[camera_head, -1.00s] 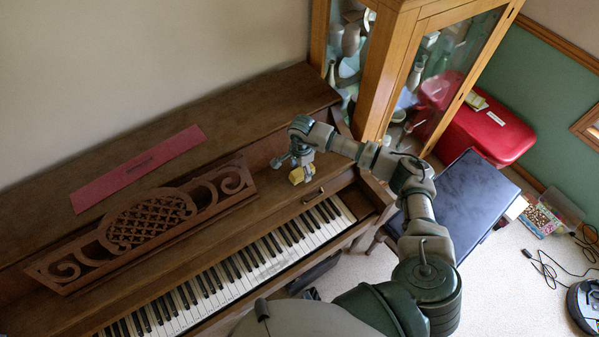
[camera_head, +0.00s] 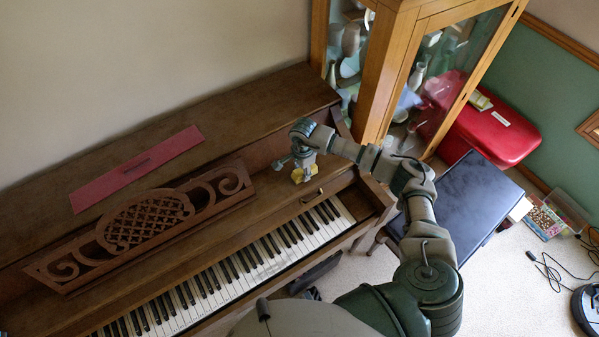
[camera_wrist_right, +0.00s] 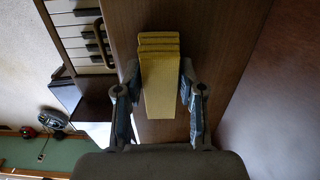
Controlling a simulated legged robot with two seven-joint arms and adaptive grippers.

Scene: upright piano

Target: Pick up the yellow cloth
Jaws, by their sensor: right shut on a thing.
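The yellow cloth (camera_head: 305,174) is a small folded piece at the right end of the piano, on or just above the wooden ledge behind the keys. In the right wrist view the cloth (camera_wrist_right: 160,80) shows several folded layers and lies between the two fingers. My right gripper (camera_head: 301,167) is over the cloth and shut on it; it also shows in the right wrist view (camera_wrist_right: 160,95). Whether the cloth still touches the wood I cannot tell. My left gripper is not in view.
The brown upright piano (camera_head: 250,120) has a carved music stand (camera_head: 150,220) and a red strip (camera_head: 137,168) on top. A wooden glass cabinet (camera_head: 385,75) stands close behind my right arm. A dark bench (camera_head: 470,205) and a red case (camera_head: 490,135) are at right.

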